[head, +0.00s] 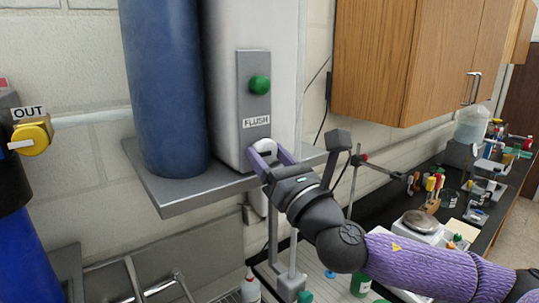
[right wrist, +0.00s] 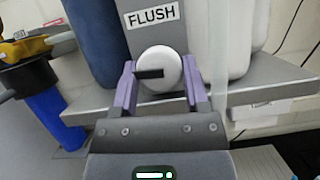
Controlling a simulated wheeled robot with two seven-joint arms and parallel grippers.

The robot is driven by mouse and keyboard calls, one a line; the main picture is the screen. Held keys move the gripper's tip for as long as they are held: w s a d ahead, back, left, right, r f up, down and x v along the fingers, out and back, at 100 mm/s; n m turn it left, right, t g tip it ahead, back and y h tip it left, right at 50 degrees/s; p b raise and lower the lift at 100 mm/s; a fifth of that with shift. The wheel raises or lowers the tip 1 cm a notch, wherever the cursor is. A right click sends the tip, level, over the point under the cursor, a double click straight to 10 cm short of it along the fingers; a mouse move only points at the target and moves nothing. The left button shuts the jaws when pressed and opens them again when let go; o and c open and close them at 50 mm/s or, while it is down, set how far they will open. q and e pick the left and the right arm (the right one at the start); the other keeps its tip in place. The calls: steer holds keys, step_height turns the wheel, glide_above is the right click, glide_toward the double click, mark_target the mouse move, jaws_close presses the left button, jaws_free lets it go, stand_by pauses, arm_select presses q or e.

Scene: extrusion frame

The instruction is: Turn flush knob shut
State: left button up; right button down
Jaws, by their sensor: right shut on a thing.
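The flush knob (head: 265,146) is a round white knob low on a grey panel, under the FLUSH label (head: 257,122). In the right wrist view the knob (right wrist: 172,66) has a black pointer bar lying about level, reaching from its centre to the left. My right gripper (head: 270,158) is shut on the knob, with one purple finger on each side of it. Both fingers show in the right wrist view (right wrist: 161,86), and the knob's lower side lies between them. My left gripper is not in view.
A green button (head: 260,85) sits above the label. A blue cylinder (head: 165,90) stands left of the white housing (head: 225,80) on a grey shelf (head: 185,193). A yellow OUT knob (head: 32,138) is far left. Wooden cabinets (head: 400,60) and a cluttered black bench (head: 505,200) lie right.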

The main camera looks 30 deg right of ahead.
steer(key=m+h, duration=0.1)
steer(key=m, duration=0.1)
steer(key=m+h+p, duration=0.1)
steer(key=m, duration=0.1)
steer(key=shift+a+r+m+h, duration=0.1)
steer(key=shift+r+m+h, duration=0.05)
steer(key=shift+m+h, duration=0.25)
steer(key=m+g+h+p, duration=0.1)
steer(key=m, duration=0.2)
steer(key=shift+m+h+p, duration=0.4)
steer(key=m+g+h+p, duration=0.1)
steer(key=m+p, duration=0.1)
steer(key=m, duration=0.1)
steer(key=m+g+h+p, duration=0.1)
steer(key=m+p, duration=0.1)
steer(key=m, duration=0.2)
steer(key=shift+a+r+m, duration=0.2)
steer(key=shift+m, duration=0.1)
steer(key=m+g+p, duration=0.1)
steer(key=m, duration=0.1)
steer(key=shift+m, duration=0.3)
steer(key=shift+m+g+p, duration=0.35)
steer(key=shift+m+g, duration=0.25)
steer(key=shift+m, duration=0.4)
steer(key=shift+c, duration=0.5)
jaws_free()
